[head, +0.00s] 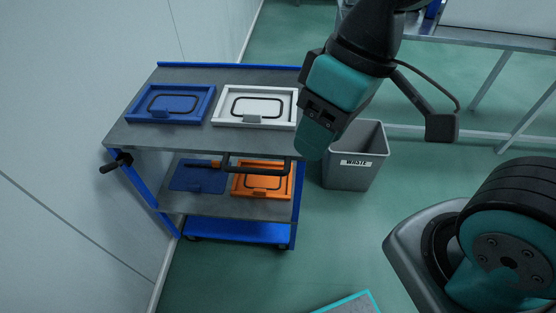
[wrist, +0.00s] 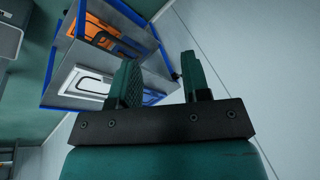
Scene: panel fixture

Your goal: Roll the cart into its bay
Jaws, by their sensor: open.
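The cart (head: 145,138) has a blue frame and grey shelves and stands upright beside the pale wall. Its upper shelf bears a blue panel (head: 172,103) and a white panel (head: 255,106); a blue panel (head: 198,177) and an orange panel (head: 262,182) lie below. A black grip (head: 115,163) juts from its near left corner, and a dark bar (head: 258,166) shows at its near right. My gripper (head: 313,148) is at the cart's right side in the head view. In the wrist view my gripper (wrist: 162,82) is open and empty, with the cart (wrist: 150,55) beyond its fingers. I cannot identify the bay.
A grey waste bin (head: 354,170) stands right of the cart, behind my gripper. A metal table (head: 480,38) is at the back right. A teal-edged floor piece (head: 350,303) shows at the bottom. The wall (head: 70,150) closes off the left. Green floor is open in front.

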